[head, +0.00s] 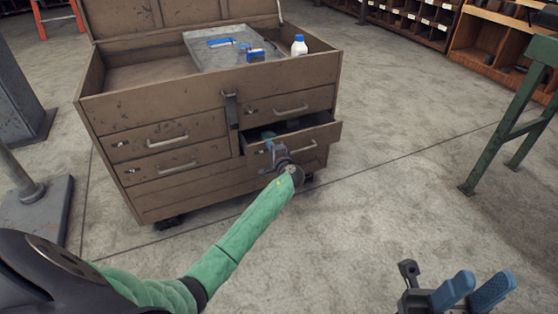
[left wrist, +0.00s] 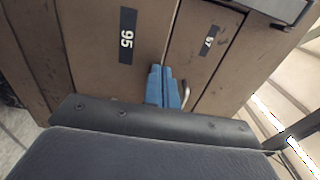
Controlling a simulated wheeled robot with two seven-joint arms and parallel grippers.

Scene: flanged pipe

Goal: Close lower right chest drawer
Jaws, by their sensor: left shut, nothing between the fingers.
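The brown metal chest (head: 190,195) stands with its lid up. Its lower right drawer (head: 322,134) is pulled partly out, with its dark inside showing. My left gripper (head: 269,144) is at the left part of this drawer's front, and my wrist hides some of the front. In the left wrist view the blue fingers (left wrist: 164,86) are together, empty, pointing at brown panels beside a metal handle (left wrist: 187,95). I cannot tell if they touch the front. My right gripper (head: 473,291) is at the bottom right, its blue fingers apart, away from the chest.
The other drawers, such as the upper right one (head: 310,101), look shut. A green metal stand (head: 520,125) is at the right. The floor between is clear.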

